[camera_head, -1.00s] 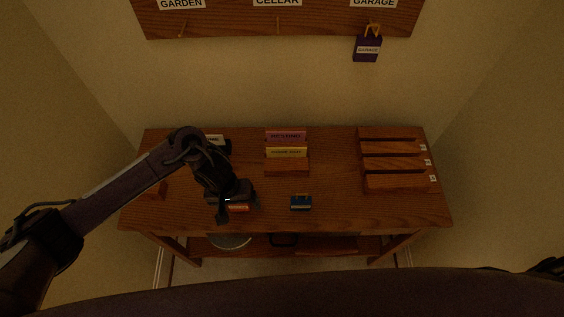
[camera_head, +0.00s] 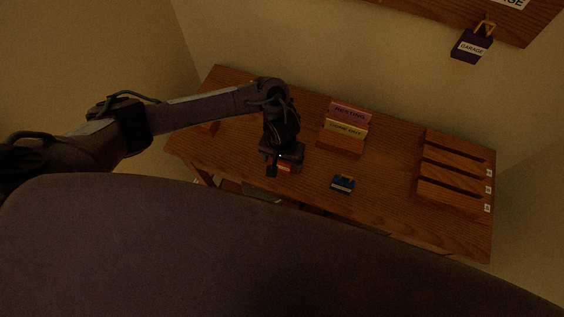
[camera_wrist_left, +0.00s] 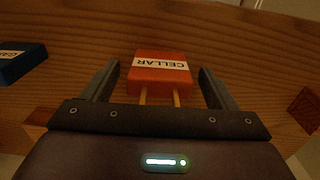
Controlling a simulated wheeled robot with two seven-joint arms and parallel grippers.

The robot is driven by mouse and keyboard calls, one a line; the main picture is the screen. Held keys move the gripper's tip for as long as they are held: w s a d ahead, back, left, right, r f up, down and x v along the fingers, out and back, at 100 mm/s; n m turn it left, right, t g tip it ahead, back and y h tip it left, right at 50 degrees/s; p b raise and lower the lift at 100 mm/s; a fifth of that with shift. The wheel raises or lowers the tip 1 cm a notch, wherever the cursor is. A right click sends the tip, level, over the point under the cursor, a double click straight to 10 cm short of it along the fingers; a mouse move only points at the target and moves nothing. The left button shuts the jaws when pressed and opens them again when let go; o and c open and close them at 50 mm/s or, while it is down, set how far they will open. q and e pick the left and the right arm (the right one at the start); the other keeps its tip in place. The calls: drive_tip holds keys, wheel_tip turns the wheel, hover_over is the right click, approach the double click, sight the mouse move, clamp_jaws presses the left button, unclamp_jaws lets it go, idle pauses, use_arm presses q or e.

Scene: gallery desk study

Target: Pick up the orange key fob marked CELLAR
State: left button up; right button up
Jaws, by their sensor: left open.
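The orange key fob (camera_wrist_left: 160,74) lies on the wooden desk (camera_wrist_left: 85,55) with a white CELLAR label, upside down in the left wrist view. In the head view a small orange part of the fob (camera_head: 285,168) shows below my left gripper. My left gripper (camera_wrist_left: 157,82) is open, with one finger on each side of the fob and a gap on both sides. The fob's yellow loop points toward the gripper's palm. In the head view my left gripper (camera_head: 281,170) is over the desk's front part. My right gripper is not in view.
A blue fob (camera_head: 343,184) lies right of the orange one. A card holder (camera_head: 341,145) stands behind. Slotted wooden blocks (camera_head: 452,190) stand at the right. A purple GARAGE fob (camera_head: 471,46) hangs on the wall board (camera_head: 455,18).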

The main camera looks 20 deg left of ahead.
use_arm(q)
drive_tip(key=c, duration=1.1)
drive_tip(key=shift+r, duration=0.1)
